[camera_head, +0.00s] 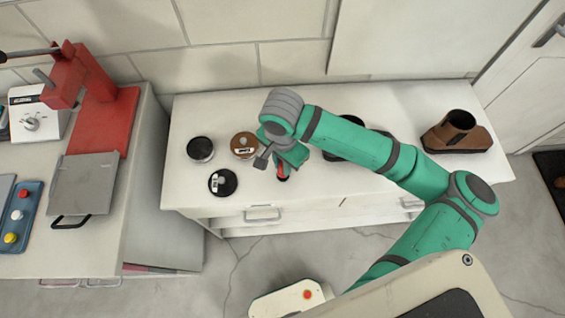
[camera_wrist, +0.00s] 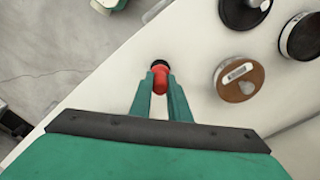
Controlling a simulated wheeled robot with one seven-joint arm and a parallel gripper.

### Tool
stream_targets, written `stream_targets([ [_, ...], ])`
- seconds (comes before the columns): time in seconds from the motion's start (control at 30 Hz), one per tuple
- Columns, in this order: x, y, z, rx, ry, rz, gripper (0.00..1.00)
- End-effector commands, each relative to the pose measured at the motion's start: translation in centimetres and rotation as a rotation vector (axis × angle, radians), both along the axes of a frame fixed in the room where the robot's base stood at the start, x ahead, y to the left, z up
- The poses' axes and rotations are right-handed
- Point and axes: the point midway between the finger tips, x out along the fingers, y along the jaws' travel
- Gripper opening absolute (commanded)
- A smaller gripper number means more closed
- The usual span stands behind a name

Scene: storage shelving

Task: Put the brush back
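My gripper (camera_wrist: 160,78) points down over the white cabinet top, near its front edge. Its two green fingertips are closed on a small red thing with a black end (camera_wrist: 160,67), which I take to be the brush. In the head view the red thing (camera_head: 283,169) shows just below my gripper. Most of its length is hidden by the fingers, and I cannot tell whether it touches the cabinet top. No separate holder for the brush can be made out.
Round tins stand left of my gripper: a dark one (camera_head: 201,148), a black-topped one (camera_head: 223,182) and a brown-topped one (camera_head: 243,145). A dark round thing (camera_head: 345,137) is partly hidden behind my arm. A brown shoe-like object (camera_head: 458,132) stands right. A red press (camera_head: 100,105) is left.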

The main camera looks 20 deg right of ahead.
Motion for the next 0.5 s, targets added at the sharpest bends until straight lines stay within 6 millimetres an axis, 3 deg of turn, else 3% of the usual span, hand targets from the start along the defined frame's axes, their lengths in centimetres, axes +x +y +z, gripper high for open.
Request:
stream_targets([
  [0.03,0.01,0.02,0.01,0.000,0.000,0.000,0.26],
  [0.1,0.02,0.05,0.01,0.000,0.000,0.001,0.35],
  [0.5,0.05,0.11,0.79,0.000,-0.001,0.004,0.35],
])
